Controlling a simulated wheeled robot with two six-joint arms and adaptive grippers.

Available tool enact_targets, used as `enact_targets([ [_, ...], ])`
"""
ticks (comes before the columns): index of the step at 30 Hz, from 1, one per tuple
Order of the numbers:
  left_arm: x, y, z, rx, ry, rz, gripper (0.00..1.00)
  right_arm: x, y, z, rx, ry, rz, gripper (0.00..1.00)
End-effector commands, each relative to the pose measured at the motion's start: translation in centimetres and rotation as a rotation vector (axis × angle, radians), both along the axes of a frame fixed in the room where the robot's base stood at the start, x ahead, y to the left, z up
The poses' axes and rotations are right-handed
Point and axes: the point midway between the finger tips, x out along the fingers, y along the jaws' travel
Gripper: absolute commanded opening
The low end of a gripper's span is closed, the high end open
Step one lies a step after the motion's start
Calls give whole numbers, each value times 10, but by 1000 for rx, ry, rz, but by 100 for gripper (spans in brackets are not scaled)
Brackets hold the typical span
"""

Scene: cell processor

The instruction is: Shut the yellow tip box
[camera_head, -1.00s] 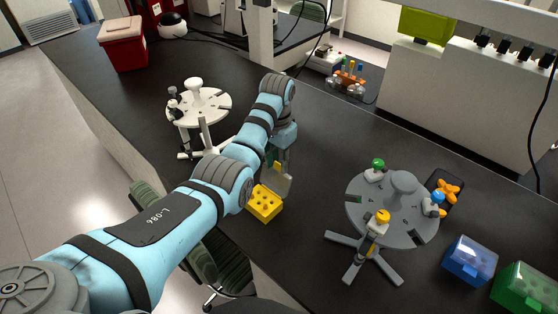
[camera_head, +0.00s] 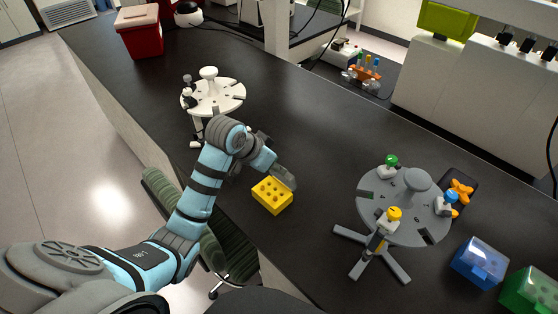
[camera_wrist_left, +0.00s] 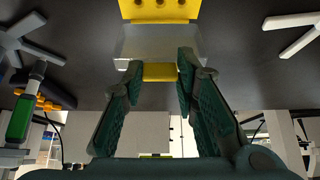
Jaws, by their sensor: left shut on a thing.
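The yellow tip box (camera_head: 272,196) stands on the black bench left of the grey round rack, with its holed top uncovered. Its clear lid (camera_head: 285,177) stands tilted up at the box's far side. In the left wrist view the yellow box body (camera_wrist_left: 160,10) is at the top edge and the clear lid (camera_wrist_left: 160,45) extends below it. My left gripper (camera_wrist_left: 160,74) is shut on the lid's yellow front tab, one finger on each side. In the head view its fingertips are mostly hidden behind the lid. My right gripper is in neither view.
A grey rack (camera_head: 408,222) with capped pieces stands right of the box. A white rack (camera_head: 228,97) stands behind my left arm. Blue (camera_head: 480,262) and green (camera_head: 530,290) boxes sit at the right. A green-striped chair (camera_head: 170,195) stands before the bench.

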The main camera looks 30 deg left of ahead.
Motion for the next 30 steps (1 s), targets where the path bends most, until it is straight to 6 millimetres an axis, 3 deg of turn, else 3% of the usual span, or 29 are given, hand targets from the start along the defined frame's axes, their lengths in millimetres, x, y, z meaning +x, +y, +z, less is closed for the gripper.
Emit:
enact_targets([
  [17, -4, 2, -1, -15, -44, 0, 0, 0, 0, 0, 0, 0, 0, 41],
  [18, -4, 2, -1, -15, -45, 1, 32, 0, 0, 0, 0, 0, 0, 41],
  [21, -4, 2, -1, -14, -44, 1, 48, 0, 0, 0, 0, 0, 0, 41],
  [30, -4, 2, 0, -14, -44, 1, 48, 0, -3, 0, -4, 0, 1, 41],
])
